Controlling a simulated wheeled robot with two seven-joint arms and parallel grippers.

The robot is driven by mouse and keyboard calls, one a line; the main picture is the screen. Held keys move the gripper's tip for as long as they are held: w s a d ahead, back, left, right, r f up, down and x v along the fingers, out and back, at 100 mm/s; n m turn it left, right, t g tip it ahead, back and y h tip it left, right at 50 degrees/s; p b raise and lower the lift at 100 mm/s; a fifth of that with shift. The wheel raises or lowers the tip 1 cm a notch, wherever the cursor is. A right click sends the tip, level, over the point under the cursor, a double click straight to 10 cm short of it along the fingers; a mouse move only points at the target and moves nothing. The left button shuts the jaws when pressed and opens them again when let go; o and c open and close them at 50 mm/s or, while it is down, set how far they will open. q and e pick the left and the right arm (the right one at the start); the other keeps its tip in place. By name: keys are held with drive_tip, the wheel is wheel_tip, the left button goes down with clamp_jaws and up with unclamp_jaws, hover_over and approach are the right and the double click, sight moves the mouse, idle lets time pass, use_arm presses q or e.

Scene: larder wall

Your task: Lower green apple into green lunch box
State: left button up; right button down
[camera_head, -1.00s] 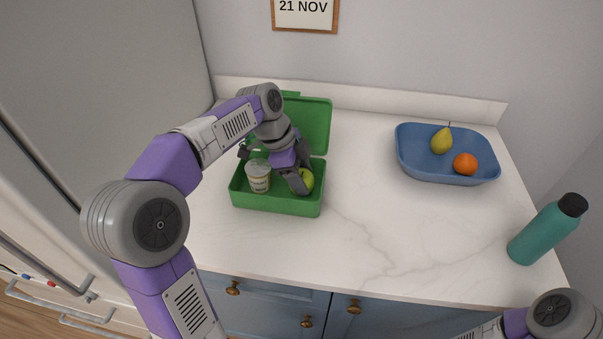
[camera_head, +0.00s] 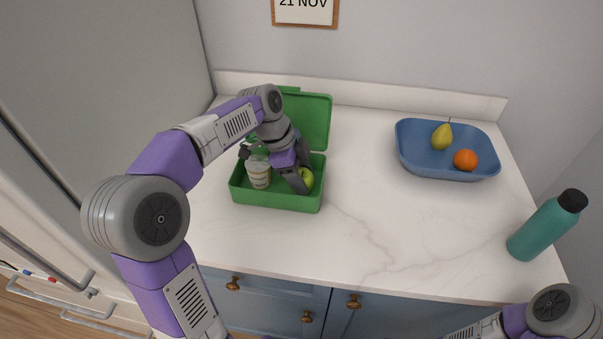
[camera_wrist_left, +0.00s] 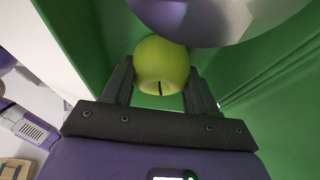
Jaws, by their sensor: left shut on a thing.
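The green apple (camera_head: 307,179) is inside the open green lunch box (camera_head: 276,201), in its right part. It also shows in the left wrist view (camera_wrist_left: 161,66), between two dark fingers. My left gripper (camera_head: 299,183) reaches down into the box and is shut on the apple. The box's green walls surround the fingers in the wrist view. Whether the apple touches the box floor is hidden. A pale cup (camera_head: 260,174) stands in the left part of the box. My right arm shows at the bottom right corner, but its gripper is out of view.
A blue basket (camera_head: 447,174) at the back right holds a yellow pear (camera_head: 442,137) and an orange (camera_head: 465,160). A teal bottle (camera_head: 540,232) with a black cap is at the right, near the counter's edge. The marble counter (camera_head: 365,220) between is clear.

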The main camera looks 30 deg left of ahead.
use_arm(q)
drive_tip(key=o, duration=1.2)
drive_tip(key=shift+r, duration=0.1)
